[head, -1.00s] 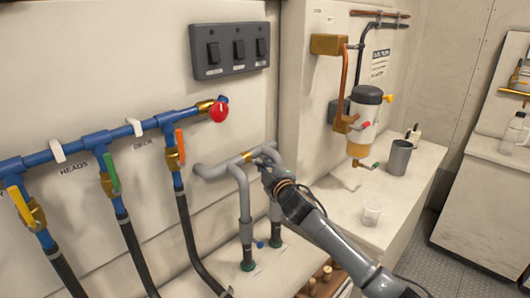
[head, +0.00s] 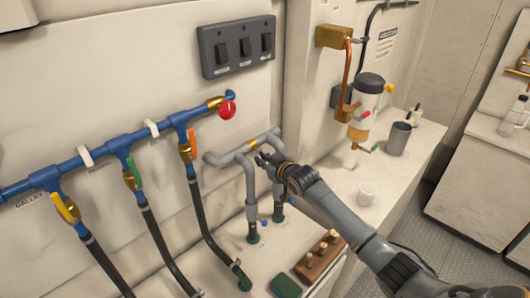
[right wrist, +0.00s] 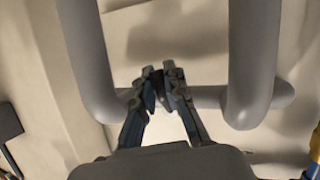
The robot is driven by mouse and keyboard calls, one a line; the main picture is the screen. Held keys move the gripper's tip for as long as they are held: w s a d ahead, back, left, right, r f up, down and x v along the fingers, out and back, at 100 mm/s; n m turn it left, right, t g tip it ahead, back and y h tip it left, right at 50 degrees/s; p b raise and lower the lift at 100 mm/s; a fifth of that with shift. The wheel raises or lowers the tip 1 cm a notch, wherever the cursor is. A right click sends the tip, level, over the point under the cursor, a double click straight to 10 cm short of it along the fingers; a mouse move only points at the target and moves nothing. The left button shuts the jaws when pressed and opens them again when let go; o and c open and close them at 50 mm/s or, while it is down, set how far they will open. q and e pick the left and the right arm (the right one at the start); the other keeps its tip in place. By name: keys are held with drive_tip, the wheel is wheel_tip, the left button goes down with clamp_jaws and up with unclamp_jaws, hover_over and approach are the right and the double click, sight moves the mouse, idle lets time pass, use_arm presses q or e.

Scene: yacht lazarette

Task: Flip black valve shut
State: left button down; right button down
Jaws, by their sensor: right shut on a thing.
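A grey pipe assembly (head: 225,158) runs along the wall, with a brass fitting (head: 254,145) on its horizontal run. My right gripper (head: 262,158) is at this run, just right of the brass fitting. In the right wrist view, the fingers of my right gripper (right wrist: 163,78) are close together in front of the horizontal grey pipe (right wrist: 205,97), between two upright pipes. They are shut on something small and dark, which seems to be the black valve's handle. The fingers hide most of it, so its angle cannot be told. My left gripper is not in view.
A blue manifold (head: 100,155) left of the gripper carries yellow, green, orange and red (head: 228,110) handles. Black hoses hang below it. A switch panel (head: 237,47) is above. A filter unit (head: 366,105), grey cup (head: 398,138) and clear cup (head: 367,192) are to the right.

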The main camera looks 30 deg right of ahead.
drive_tip(key=shift+s+a+f+m+g+y+p, duration=0.1)
drive_tip(key=shift+a+m+g+y+p, duration=0.25)
drive_tip(key=shift+m, duration=0.25)
idle(0.3)
drive_tip(key=c, duration=1.4)
unclamp_jaws()
drive_tip(key=shift+o, duration=0.2)
drive_tip(key=shift+s+d, duration=0.1)
drive_tip(key=v, duration=1.2)
drive_tip(key=shift+d+f, duration=0.1)
